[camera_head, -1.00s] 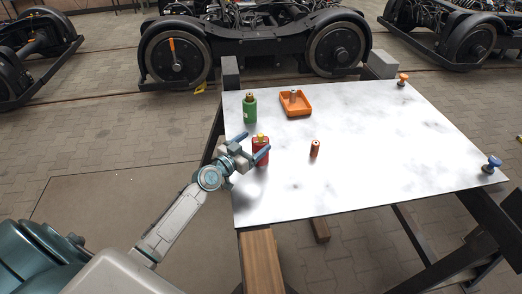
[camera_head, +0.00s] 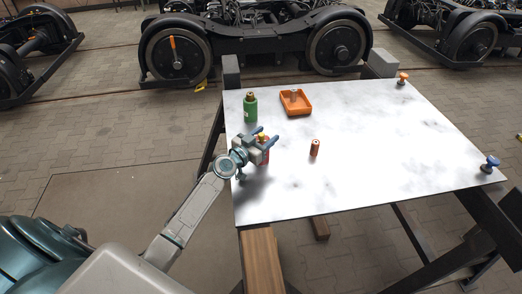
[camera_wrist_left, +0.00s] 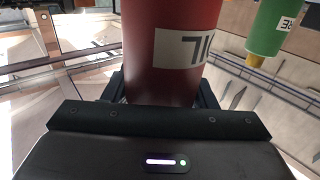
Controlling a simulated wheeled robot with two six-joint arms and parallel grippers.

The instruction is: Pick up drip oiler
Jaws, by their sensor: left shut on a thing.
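The drip oiler is most likely the red can (camera_head: 265,156) with a yellow top, near the left edge of the white table. My left gripper (camera_head: 265,136) is around it and shut on it, hiding much of its body. In the left wrist view the red can (camera_wrist_left: 172,60) fills the upper middle between the two dark fingers, with part of a pale label showing. I cannot tell whether it still touches the table. My right gripper is not in view.
The white table (camera_head: 370,165) also carries a green bottle (camera_head: 250,108), an orange tray (camera_head: 295,103), a small copper-brown cylinder (camera_head: 314,148), an orange knob-shaped item (camera_head: 402,78) and a blue one (camera_head: 491,164). The table's middle and right are mostly clear.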

